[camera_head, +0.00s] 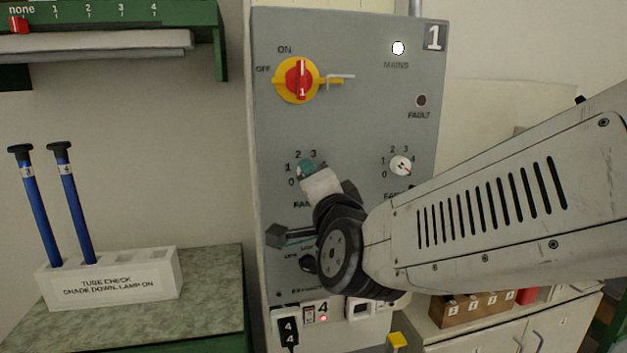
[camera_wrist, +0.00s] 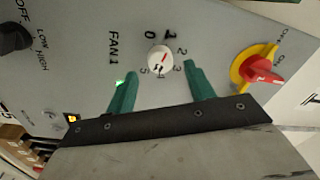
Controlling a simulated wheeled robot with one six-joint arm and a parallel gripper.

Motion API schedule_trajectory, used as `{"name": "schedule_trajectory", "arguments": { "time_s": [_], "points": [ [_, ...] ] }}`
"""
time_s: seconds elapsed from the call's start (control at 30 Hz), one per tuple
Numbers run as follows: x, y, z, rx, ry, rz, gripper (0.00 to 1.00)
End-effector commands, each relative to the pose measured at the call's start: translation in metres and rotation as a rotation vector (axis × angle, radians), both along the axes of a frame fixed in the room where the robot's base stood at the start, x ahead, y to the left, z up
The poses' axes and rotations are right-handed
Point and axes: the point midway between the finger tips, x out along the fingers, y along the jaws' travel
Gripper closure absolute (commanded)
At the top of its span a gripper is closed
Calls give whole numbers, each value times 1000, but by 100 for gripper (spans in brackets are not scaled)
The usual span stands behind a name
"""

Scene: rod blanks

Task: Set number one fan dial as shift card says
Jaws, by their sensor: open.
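The fan 1 dial (camera_wrist: 160,60) is a small white knob with a red mark and numbers around it on the grey panel (camera_head: 350,120). In the wrist view its red mark points up and right, roughly between 1 and 2. My gripper (camera_wrist: 160,69) is open, with its green fingers on either side of the dial; I cannot tell whether they touch it. In the head view my gripper (camera_head: 306,170) covers most of this dial. No shift card can be made out.
A second fan dial (camera_head: 401,166) is right of my gripper. A white lamp (camera_head: 398,48) is lit. A rack (camera_head: 110,282) with two blue tubes stands at left.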

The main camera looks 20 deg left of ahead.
Motion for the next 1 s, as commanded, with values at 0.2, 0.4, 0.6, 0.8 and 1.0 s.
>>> {"name": "schedule_trajectory", "arguments": {
  "time_s": [0.2, 0.4, 0.6, 0.8, 1.0],
  "points": [
    [-32, -19, -2, 0, 0, 2, 46],
    [-42, -27, -3, 0, 0, 1, 46],
    [-43, -27, -3, 0, 0, 0, 46],
    [-45, -22, -14, -67, 19, 26, 46],
    [-81, -8, -82, -427, 154, 246, 46]
  ]
}}
